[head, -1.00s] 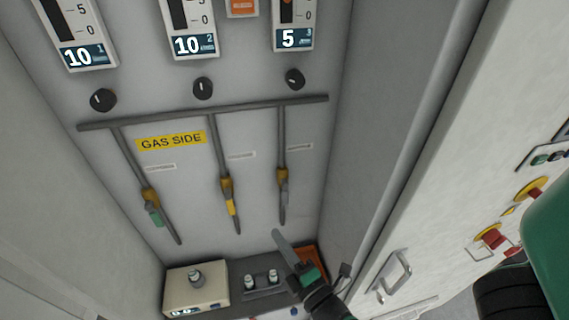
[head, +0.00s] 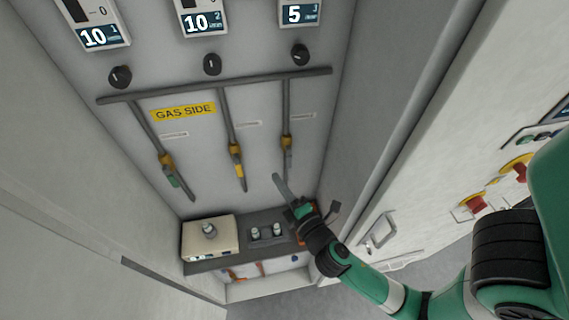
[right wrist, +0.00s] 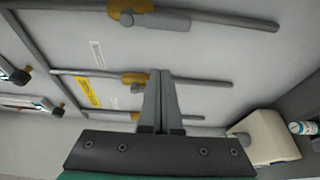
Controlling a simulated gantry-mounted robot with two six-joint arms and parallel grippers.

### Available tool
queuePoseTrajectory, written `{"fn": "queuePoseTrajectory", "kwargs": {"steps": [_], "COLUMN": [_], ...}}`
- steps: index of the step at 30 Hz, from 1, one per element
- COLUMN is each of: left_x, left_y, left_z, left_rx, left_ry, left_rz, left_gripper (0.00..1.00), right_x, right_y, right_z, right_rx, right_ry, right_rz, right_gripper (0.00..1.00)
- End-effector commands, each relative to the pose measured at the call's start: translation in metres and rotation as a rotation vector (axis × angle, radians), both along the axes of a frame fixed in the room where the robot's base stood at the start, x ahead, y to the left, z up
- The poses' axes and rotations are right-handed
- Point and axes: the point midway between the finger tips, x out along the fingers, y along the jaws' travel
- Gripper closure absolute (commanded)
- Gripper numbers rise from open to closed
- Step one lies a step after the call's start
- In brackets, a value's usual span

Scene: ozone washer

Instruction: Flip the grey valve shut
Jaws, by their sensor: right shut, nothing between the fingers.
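The grey valve (head: 287,155) is on the rightmost of three vertical pipes, with a yellow-brown body and a grey handle lying along the pipe. In the right wrist view the grey valve handle (right wrist: 168,21) is at the top, in line with its pipe. My right gripper (head: 278,179) is just below and slightly left of the grey handle in the head view, apart from it. In the right wrist view its fingers (right wrist: 158,75) are together and empty, overlapping the middle pipe near the yellow-handled valve (right wrist: 134,78). My left gripper is out of view.
A green-handled valve (head: 171,172) and a yellow-handled valve (head: 237,163) hang on the left and middle pipes. A cream box (head: 209,238) stands on a grey shelf below. A grey side wall (head: 385,110) rises close on the right.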

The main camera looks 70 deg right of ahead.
Motion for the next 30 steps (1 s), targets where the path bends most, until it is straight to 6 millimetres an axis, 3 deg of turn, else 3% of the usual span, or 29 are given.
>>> {"fn": "queuePoseTrajectory", "kwargs": {"steps": [7,9,15,30], "left_x": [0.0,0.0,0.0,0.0], "left_y": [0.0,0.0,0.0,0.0], "left_z": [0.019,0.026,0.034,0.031], "left_rx": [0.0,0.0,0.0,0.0], "left_ry": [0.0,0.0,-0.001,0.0], "left_rz": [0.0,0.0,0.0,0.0], "left_gripper": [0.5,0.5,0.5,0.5], "right_x": [0.04,0.023,0.006,0.001], "right_y": [-0.035,-0.042,-0.051,-0.054], "right_z": [0.004,0.003,0.001,-0.002], "right_rx": [-0.001,0.0,0.0,0.0], "right_ry": [0.001,0.005,0.002,0.0], "right_rz": [-0.004,-0.007,-0.003,0.0], "right_gripper": [1.0,1.0,1.0,1.0]}}
